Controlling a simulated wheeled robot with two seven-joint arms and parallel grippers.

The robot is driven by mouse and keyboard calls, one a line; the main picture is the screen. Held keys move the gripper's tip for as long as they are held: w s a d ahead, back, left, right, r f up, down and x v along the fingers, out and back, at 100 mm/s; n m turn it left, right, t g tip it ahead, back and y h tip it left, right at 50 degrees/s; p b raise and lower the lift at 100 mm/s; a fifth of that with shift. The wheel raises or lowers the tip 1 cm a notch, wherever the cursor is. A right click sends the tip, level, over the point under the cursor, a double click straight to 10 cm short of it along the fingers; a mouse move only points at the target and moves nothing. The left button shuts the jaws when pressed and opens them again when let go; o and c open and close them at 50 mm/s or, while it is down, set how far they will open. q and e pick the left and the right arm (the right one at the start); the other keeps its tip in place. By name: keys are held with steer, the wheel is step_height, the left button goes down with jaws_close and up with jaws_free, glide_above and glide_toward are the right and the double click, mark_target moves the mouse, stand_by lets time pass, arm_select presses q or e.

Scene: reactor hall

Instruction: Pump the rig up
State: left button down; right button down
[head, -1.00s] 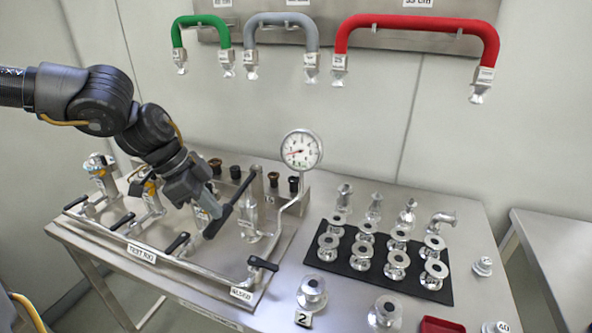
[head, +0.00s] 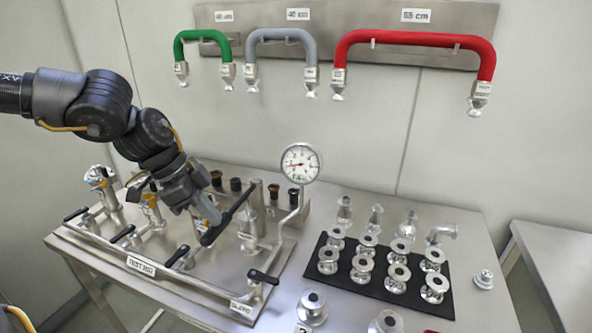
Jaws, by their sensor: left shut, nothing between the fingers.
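The test rig (head: 141,265) stands on the steel table, with a metal pipe frame and several black-handled valves. The hand pump (head: 250,222) has a long black lever (head: 236,213) that slopes from upper right to lower left. The round pressure gauge (head: 301,163) stands on a bent pipe behind it; its red needle points left and low. My left gripper (head: 211,217) is shut with nothing between its fingers, over the lower left part of the lever. I cannot tell whether it touches the lever. My right gripper is not in view.
A black mat (head: 380,293) with several metal flanged fittings lies right of the rig. Green (head: 206,38), grey (head: 285,36) and red (head: 420,40) hoses hang on the wall. A second table (head: 555,262) stands at right.

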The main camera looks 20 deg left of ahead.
arm_select(q)
steer(key=shift+r, duration=0.35)
stand_by(0.6)
step_height(320, 180, up, 6)
steer(key=p, duration=0.4)
steer(key=shift+f, duration=0.15)
